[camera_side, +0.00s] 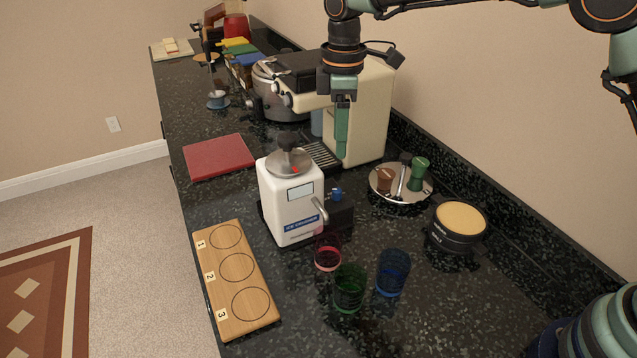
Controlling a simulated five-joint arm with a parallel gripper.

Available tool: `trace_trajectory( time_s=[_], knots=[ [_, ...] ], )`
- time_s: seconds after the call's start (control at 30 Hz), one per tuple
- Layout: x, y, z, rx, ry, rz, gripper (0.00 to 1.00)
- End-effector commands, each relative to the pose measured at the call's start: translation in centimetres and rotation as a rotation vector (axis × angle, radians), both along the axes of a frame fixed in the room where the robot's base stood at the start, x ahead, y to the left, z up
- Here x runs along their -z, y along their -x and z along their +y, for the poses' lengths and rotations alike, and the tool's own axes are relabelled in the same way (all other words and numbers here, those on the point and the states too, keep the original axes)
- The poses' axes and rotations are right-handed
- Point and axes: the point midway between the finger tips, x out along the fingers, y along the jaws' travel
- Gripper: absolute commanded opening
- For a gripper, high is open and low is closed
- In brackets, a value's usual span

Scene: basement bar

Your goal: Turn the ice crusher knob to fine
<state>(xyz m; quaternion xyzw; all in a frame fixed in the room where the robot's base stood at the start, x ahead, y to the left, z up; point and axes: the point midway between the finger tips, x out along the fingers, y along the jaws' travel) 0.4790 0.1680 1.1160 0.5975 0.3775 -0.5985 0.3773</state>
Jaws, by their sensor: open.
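The white ice crusher (283,212) stands upright in the middle of the counter, with a blue "ICE CRUSHER" label on its front. A black knob (288,142) sits on its round metal lid (281,164), which has a small red dot. A metal handle (320,208) is on its right side. A small blue part (336,193) shows just behind that; I cannot tell if it is a knob. No fine or coarse marking is readable. My gripper (341,152) points down, open and empty, above and behind the crusher at its right, in front of the cream coffee machine, apart from the crusher.
The cream coffee machine (372,110) stands close behind my gripper. A metal tray (416,197), black tin (455,228) and red, green and blue glasses (393,272) are at the right and front. A numbered wooden board (213,284) and red book (218,157) lie left.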

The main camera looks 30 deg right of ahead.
Motion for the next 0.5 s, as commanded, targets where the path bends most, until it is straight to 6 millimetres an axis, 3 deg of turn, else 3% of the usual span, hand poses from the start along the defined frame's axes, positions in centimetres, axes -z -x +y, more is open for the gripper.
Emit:
trace_trajectory(
  time_s=[0.17, 0.5],
  knots=[
    [2.2, 0.1, 0.0, 0.001, 0.001, 0.003, 0.57],
    [8.6, 0.1, -0.1, 0.002, 0.001, 0.003, 0.57]
  ],
)
